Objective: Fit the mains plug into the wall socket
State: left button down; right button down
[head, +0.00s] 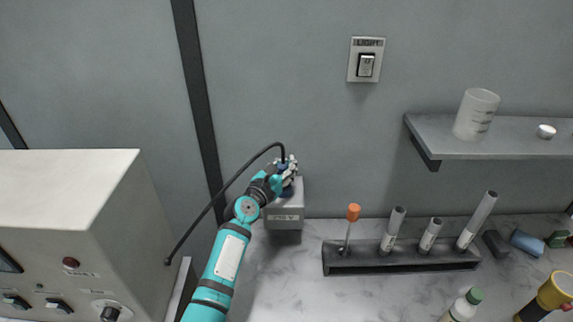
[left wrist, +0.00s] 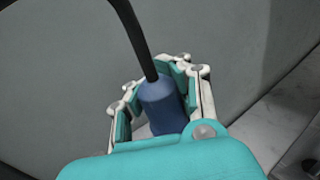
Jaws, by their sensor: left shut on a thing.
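The mains plug is a blue body with a black cable rising from its back; it shows clearly in the left wrist view (left wrist: 163,108). My left gripper (head: 288,172) is shut on the plug, with fingers on both sides of it (left wrist: 158,88). In the head view the gripper and plug are at the top of a grey box with a label on its front, which looks like the wall socket (head: 285,216). The gripper hides the plug's lower end and part of the box top, so I cannot tell whether the plug is in the socket or just above it.
The black cable (head: 222,190) arcs left to a beige control cabinet (head: 75,185). A dark rack (head: 400,262) with several tubes stands right of the box. A light switch (head: 366,62) and a shelf (head: 510,140) are on the wall. Bare counter lies in front of the box.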

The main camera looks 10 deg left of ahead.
pick_arm(q)
jog(key=shift+f+b, duration=0.85)
jog(key=shift+f, duration=0.1)
jog(key=shift+f, duration=0.2)
jog(key=shift+f+b, duration=0.35)
jog(key=shift+b, duration=0.05)
jog(key=c, duration=1.1)
grip_release()
jog(key=shift+r, duration=0.1)
jog(key=shift+s, duration=0.15)
jog(key=v, duration=1.1)
jog(key=shift+s+a, duration=0.1)
jog(key=shift+s, duration=0.3)
